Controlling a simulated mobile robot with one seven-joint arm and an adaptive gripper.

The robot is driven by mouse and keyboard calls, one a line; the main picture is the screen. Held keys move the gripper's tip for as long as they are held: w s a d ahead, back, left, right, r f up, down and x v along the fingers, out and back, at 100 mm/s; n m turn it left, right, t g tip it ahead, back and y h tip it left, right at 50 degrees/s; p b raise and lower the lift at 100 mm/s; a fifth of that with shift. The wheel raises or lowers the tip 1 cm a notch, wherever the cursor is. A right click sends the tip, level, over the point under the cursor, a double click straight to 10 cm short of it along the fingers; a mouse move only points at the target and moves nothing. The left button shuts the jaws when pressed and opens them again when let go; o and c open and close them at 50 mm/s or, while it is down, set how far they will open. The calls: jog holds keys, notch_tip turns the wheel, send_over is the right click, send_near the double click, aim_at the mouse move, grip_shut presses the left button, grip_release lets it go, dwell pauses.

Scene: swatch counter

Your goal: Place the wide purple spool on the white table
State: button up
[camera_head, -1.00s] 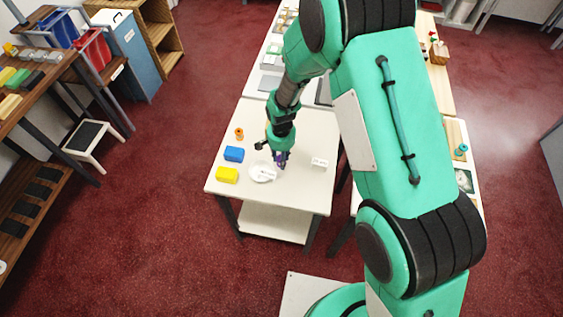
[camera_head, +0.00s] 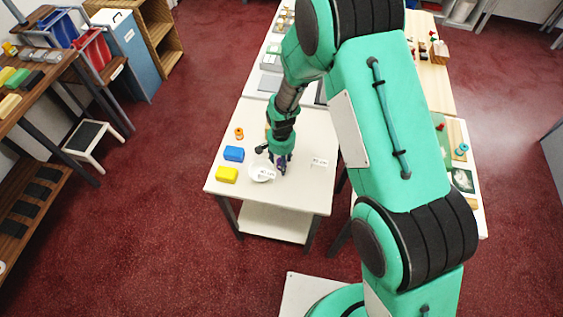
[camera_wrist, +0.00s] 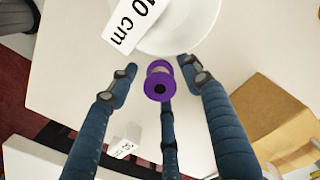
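The purple spool (camera_wrist: 159,85) shows in the wrist view between the blue fingers of my gripper (camera_wrist: 160,74). The side fingertips stand apart from it, with gaps on both sides, and the third finger is below it in the picture. I cannot tell whether the spool touches that finger or the surface. In the head view my gripper (camera_head: 277,160) is low over the white table (camera_head: 305,133), right of a white round dish (camera_head: 258,176). The dish also shows at the top of the wrist view (camera_wrist: 190,35), with a "10 cm" card (camera_wrist: 138,20) over it.
A blue block (camera_head: 234,154), a yellow block (camera_head: 227,175) and an orange spool (camera_head: 239,133) stand on the left of the white table. A small white label (camera_head: 320,162) is at the right. A brown box-like thing (camera_wrist: 275,120) shows in the wrist view.

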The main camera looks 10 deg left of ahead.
notch_tip(320, 180, up, 12)
jog(key=p, duration=0.1)
jog(key=shift+r, duration=0.15)
dwell(0.7)
dwell(0.5)
